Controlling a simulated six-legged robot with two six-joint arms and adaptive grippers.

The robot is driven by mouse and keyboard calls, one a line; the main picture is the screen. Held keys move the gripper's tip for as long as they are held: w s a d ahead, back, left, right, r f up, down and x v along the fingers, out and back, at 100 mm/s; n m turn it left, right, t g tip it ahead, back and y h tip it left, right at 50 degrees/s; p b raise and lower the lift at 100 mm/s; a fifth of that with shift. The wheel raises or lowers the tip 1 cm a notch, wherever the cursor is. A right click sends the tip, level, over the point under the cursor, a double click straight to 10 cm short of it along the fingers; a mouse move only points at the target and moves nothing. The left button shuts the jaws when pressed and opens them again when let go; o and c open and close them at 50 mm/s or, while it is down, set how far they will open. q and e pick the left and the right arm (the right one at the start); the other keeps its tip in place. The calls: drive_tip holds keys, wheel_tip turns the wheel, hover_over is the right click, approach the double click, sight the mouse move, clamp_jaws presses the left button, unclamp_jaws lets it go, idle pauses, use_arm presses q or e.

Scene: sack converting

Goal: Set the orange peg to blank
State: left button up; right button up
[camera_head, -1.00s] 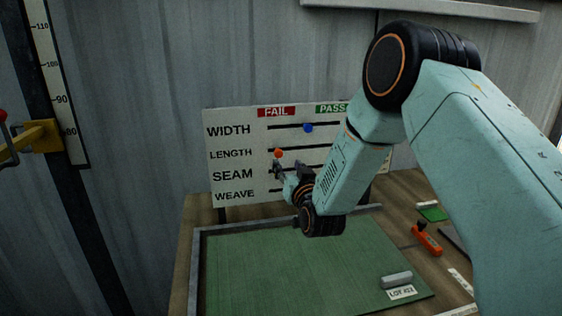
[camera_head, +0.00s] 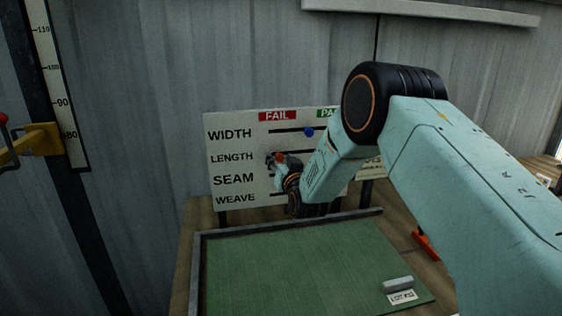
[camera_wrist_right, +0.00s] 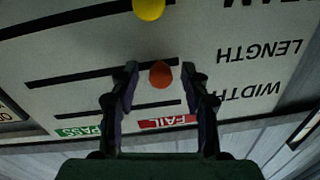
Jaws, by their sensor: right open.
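The white board (camera_head: 235,190) has slots labelled WIDTH, LENGTH, SEAM and WEAVE, under a red FAIL tag (camera_head: 277,115) and a green PASS tag. The orange peg (camera_head: 281,157) sits in the LENGTH row, beneath the FAIL tag. My right gripper (camera_head: 275,161) is at this peg. In the right wrist view, which is upside down, the orange peg (camera_wrist_right: 160,76) lies between the two spread fingers of my right gripper (camera_wrist_right: 159,92), with a visible gap on each side. My left gripper is not in view.
A blue peg (camera_head: 308,132) sits in the WIDTH row above. A yellow peg (camera_wrist_right: 149,8) is close by in another row. My right forearm covers the board's right part. A green mat (camera_head: 300,255) with a grey block (camera_head: 398,283) lies in front.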

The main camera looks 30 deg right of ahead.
drive_tip(key=shift+s+r, duration=0.1)
drive_tip(key=shift+c, duration=1.4)
drive_tip(key=shift+a, duration=0.1)
drive_tip(key=c, duration=0.5)
clamp_jaws()
